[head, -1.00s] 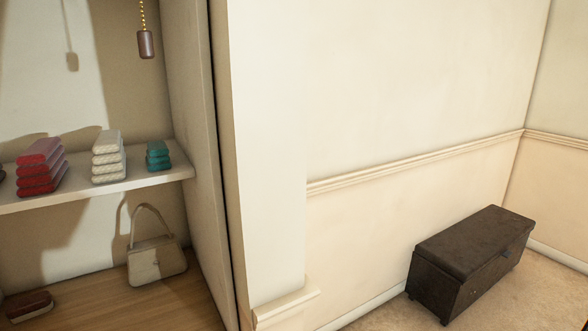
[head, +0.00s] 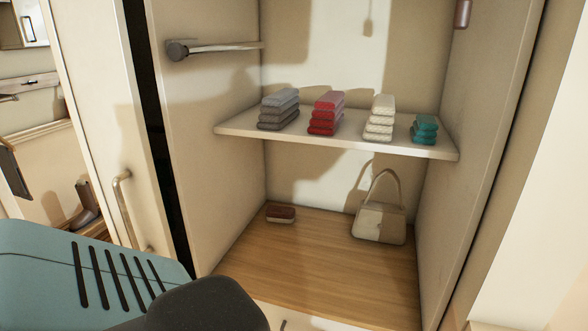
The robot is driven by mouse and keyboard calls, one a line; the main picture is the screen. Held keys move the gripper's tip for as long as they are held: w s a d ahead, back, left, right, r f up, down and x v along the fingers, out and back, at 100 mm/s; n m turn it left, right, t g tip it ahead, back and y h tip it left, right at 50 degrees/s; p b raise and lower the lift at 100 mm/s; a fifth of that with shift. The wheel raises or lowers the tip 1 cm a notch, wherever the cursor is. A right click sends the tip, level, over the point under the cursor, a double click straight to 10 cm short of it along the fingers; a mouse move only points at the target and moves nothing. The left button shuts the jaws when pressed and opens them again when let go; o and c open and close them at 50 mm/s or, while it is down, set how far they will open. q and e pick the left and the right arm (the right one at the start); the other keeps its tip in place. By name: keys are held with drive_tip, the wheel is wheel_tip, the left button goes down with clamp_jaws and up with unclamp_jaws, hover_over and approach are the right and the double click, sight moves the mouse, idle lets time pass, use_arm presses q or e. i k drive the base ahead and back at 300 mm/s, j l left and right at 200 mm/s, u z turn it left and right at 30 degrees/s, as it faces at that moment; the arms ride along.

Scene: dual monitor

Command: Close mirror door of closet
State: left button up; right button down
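The closet stands open in the middle of the head view, its shelf (head: 335,141) and wooden floor (head: 330,262) exposed. The mirror door (head: 95,90) is at the left, beside the closet's left side wall, with a pale frame. A metal bar handle (head: 124,212) runs upright on the frame. The part left of the frame shows furniture and wall, apparently a reflection. My teal and black arm covers the lower left and overlaps the view just below the handle. No fingertips of either gripper show, and my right arm is out of view.
Folded stacks in grey (head: 279,110), red (head: 326,115), white (head: 380,118) and teal (head: 425,129) sit on the shelf. A handbag (head: 379,222) and a small brown item (head: 281,213) rest on the closet floor. A rail (head: 215,47) juts from the left wall.

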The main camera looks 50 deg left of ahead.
sight(76, 157)
drive_tip(key=u, duration=3.05)
drive_tip(key=i+j+z, duration=0.1)
drive_tip(key=i+j, duration=0.2)
drive_tip(key=i+j+z, duration=0.1)
drive_tip(key=i+j, duration=0.15)
drive_tip(key=i+j+z, duration=0.1)
drive_tip(key=i+j, duration=0.15)
drive_tip(key=j, duration=0.2)
drive_tip(key=i+j+z, duration=0.1)
drive_tip(key=i+j, duration=0.15)
drive_tip(key=i+j+z, duration=0.1)
drive_tip(key=j, duration=0.4)
drive_tip(key=i+j+z, duration=0.15)
drive_tip(key=i+j, duration=0.2)
drive_tip(key=i+j+z, duration=0.1)
drive_tip(key=j, duration=0.35)
drive_tip(key=i+l, duration=0.15)
drive_tip(key=i, duration=0.25)
